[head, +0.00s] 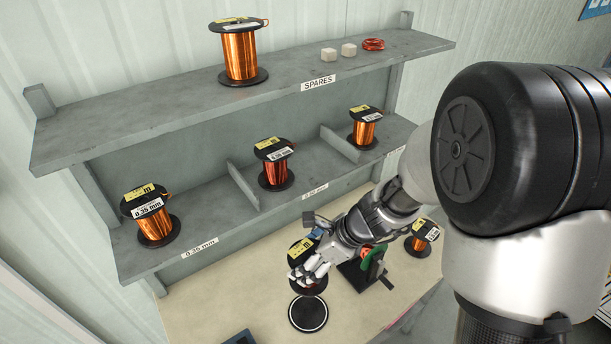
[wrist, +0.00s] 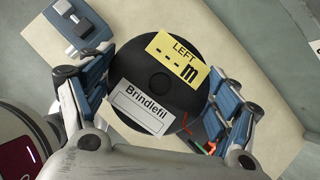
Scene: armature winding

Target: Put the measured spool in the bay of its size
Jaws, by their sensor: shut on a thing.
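My gripper (head: 312,268) is shut on a spool (head: 303,247) low over the bench, near the round black pad with a white ring (head: 308,327). In the wrist view the spool (wrist: 150,62) shows its black top flange between the blue-padded fingers, with a yellow "LEFT --- m" label and a white "Brindlefil" label. Its winding is mostly hidden. The lower shelf (head: 222,229) has bays split by dividers. The left bay is labelled "0.35 mm" (head: 199,248) and holds a "0.35 mm" spool (head: 157,224). Spools also stand in the middle bay (head: 275,170) and right bay (head: 363,132).
On the bench (head: 235,297), a dark device with green (head: 357,275) and another spool (head: 421,237) stand right of my gripper.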

